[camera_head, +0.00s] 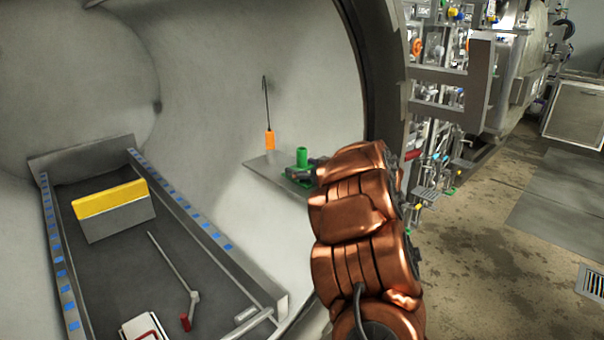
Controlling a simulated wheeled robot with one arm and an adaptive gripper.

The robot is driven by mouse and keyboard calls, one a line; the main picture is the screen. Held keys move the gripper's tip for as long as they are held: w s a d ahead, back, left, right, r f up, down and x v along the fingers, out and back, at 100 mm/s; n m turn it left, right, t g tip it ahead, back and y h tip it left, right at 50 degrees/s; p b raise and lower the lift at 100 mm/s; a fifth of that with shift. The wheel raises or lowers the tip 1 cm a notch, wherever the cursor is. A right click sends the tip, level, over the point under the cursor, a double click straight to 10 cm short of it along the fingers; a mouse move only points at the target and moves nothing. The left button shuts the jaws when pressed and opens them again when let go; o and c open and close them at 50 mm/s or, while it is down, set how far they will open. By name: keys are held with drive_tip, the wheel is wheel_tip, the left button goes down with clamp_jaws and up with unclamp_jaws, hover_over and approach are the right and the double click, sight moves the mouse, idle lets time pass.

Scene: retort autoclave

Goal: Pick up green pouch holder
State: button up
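The green pouch holder (302,157) is a small upright green piece on a grey shelf (264,165) at the side wall of the vessel. My copper-coloured arm reaches in from the lower right and hides the right end of the shelf. The dark parts of my gripper (306,174) show at the holder's lower right, very close to it. The arm covers most of the gripper. I cannot tell whether the fingers touch the holder or how far they are open.
An orange-handled probe (270,140) stands on the shelf, left of the holder. The vessel's dark rim (375,70) is close behind my arm. Below are a yellow-topped grey block (115,212), a red-ended rod (174,262) and a white-and-red box (144,327). Open floor (490,215) lies right.

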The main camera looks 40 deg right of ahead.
sight(305, 157)
drive_tip(key=c, duration=1.1)
drive_tip(key=shift+r, duration=0.15)
drive_tip(key=shift+r+p, duration=0.65)
drive_tip(key=shift+r, duration=0.9)
drive_tip(key=shift+s+r, duration=0.2)
drive_tip(key=shift+s+a+r+p, duration=0.25)
drive_tip(key=shift+s+a, duration=1.15)
drive_tip(key=shift+s, duration=0.8)
drive_tip(key=shift+s+a+r+p, duration=0.15)
drive_tip(key=shift+s+a+p, duration=0.15)
drive_tip(key=shift+s+a, duration=1.5)
drive_tip(key=shift+s+a+r+p, duration=0.25)
drive_tip(key=shift+s+a, duration=0.7)
drive_tip(key=shift+s, duration=1.7)
